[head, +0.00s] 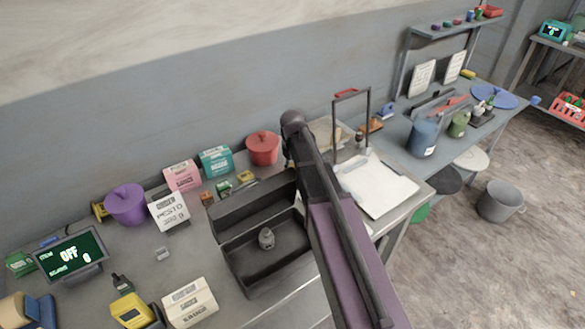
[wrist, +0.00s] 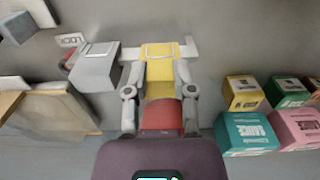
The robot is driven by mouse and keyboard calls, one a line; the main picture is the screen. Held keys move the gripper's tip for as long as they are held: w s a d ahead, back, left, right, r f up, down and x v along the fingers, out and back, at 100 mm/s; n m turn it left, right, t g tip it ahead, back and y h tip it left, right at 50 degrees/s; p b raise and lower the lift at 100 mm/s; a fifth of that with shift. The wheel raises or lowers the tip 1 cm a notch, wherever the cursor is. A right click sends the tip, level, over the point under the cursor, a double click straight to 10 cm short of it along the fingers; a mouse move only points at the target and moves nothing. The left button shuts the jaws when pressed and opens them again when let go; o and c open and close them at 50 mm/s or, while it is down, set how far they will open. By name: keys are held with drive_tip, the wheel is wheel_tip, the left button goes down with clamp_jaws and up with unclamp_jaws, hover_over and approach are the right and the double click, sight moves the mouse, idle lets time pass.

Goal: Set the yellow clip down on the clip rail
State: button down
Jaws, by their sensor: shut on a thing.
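In the wrist view my gripper (wrist: 160,92) is shut on the yellow clip (wrist: 160,65), with one finger on each side of it. A pale grey bar (wrist: 190,48), which looks like the clip rail, shows on both sides of the clip's far end. I cannot tell whether the clip touches it. A grey block (wrist: 96,66) with a pale frame on top stands left of the clip. A red surface (wrist: 162,115) shows between the fingers; I cannot tell what it belongs to. In the head view my arm hides the gripper and clip.
Right of my gripper are a teal box (wrist: 246,131), a pink box (wrist: 296,127) and a yellow box (wrist: 242,93). The head view shows a dark open bin (head: 238,258), a red lidded pot (head: 263,148) and a white board (head: 377,185) on the bench.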

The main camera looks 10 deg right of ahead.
drive_tip(key=shift+f+b, duration=0.35)
drive_tip(key=shift+f, duration=0.05)
drive_tip(key=shift+c, duration=1.9)
unclamp_jaws()
drive_tip(key=shift+r, duration=0.15)
wheel_tip(320, 180, up, 8)
drive_tip(key=p, duration=0.8)
drive_tip(key=shift+r+p, duration=0.15)
drive_tip(key=shift+p, duration=0.15)
